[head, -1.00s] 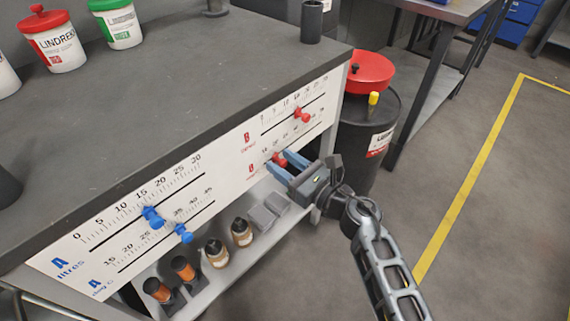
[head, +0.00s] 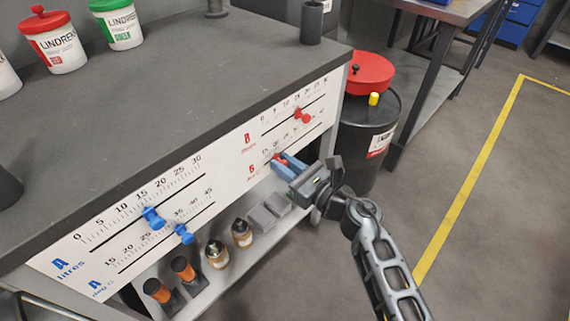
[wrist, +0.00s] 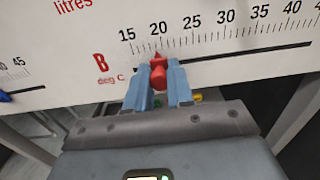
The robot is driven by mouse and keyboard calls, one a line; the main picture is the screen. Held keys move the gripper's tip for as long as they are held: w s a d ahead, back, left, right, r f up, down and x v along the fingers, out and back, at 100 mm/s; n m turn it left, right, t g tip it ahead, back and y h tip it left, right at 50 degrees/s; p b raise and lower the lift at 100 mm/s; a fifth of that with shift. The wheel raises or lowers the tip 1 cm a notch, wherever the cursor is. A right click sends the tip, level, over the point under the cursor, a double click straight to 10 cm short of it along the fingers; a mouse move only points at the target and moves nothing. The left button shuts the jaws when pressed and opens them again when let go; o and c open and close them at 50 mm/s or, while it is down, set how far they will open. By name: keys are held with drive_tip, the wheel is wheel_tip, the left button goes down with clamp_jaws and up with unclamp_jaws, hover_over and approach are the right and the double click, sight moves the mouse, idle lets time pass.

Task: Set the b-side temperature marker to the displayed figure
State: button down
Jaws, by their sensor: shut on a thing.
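The red B-side temperature marker (wrist: 158,72) sits on the lower B scale, labelled "B deg C", in the wrist view. Its pointed tip stands at about the 20 mark. My gripper (wrist: 158,88) is shut on this marker, with one blue finger on each side of its knob. In the head view my gripper (head: 284,162) reaches the front panel (head: 235,158) from the right and covers most of the marker. No displayed target figure is legible in these frames.
The red B litres marker (head: 302,116) sits on the slot above. Two blue A markers, upper (head: 153,218) and lower (head: 183,234), are farther left. A shelf (head: 215,287) with bottles is below the panel. A black drum (head: 366,130) stands right of the bench.

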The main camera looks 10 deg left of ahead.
sight(304, 135)
drive_tip(key=w+d+b, duration=0.3)
drive_tip(key=w+d, duration=0.1)
drive_tip(key=w, duration=0.1)
drive_tip(key=w+d+b, duration=0.2)
drive_tip(key=shift+w+f+b, duration=0.2)
drive_tip(key=shift+w+b, duration=0.1)
drive_tip(key=shift+w+d+r, duration=0.15)
drive_tip(key=shift+w+d, duration=0.15)
drive_tip(key=shift+w, duration=0.1)
drive_tip(key=c, duration=1)
unclamp_jaws()
drive_tip(key=shift+d, duration=0.1)
drive_tip(key=p+v, duration=0.1)
drive_tip(key=v, duration=0.6)
drive_tip(key=shift+s+d, duration=0.2)
drive_tip(key=shift+s, duration=0.05)
